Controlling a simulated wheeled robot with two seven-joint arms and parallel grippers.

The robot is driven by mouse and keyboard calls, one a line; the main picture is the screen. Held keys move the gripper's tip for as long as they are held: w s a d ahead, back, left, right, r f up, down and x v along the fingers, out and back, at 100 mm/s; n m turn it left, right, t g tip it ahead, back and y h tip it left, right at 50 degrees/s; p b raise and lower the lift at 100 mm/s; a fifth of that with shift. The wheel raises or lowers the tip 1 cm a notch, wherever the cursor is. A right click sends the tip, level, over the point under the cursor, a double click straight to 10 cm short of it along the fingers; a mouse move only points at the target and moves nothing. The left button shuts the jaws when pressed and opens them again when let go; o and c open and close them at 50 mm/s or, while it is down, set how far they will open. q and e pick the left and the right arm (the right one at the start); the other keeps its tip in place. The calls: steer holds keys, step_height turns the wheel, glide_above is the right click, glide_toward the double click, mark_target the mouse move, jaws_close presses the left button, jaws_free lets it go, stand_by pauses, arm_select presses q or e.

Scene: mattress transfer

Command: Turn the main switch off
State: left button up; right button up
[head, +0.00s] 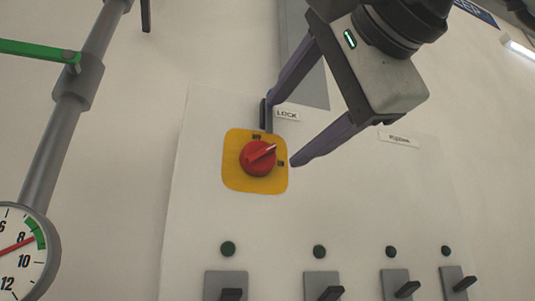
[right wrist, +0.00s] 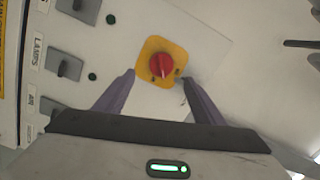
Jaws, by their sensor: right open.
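The main switch is a red rotary knob (head: 258,158) on a yellow square plate (head: 236,178), mounted on a pale panel. A light pointer line on the knob points up and to the right in the head view. The knob (right wrist: 168,66) also shows in the right wrist view, ahead of the fingers. My right gripper (head: 280,134) is open, with its two purple fingers spread near the plate's upper and right sides. It is empty, and I cannot tell how far its tips are from the panel. My left gripper is not in view.
Several grey switches (head: 226,286) with green round lamps (head: 228,249) line the panel below. A gauge (head: 22,250) and a grey pipe (head: 60,140) with a green handle (head: 35,49) are at left.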

mark_target(263, 152)
steer(key=w+a+n, duration=0.1)
steer(key=w+n, duration=0.1)
steer(key=w, duration=0.1)
steer(key=w+a+n+p, duration=0.1)
steer(key=w+n, duration=0.1)
steer(key=w, duration=0.1)
steer(key=w+a+n, duration=0.1)
steer(key=w+n, duration=0.1)
steer(key=w, duration=0.1)
steer(key=shift+w+a+r+n+y+p, duration=0.15)
steer(key=shift+a+n+y+p, duration=0.15)
steer(key=shift+y+p, duration=0.1)
steer(key=c, duration=1.1)
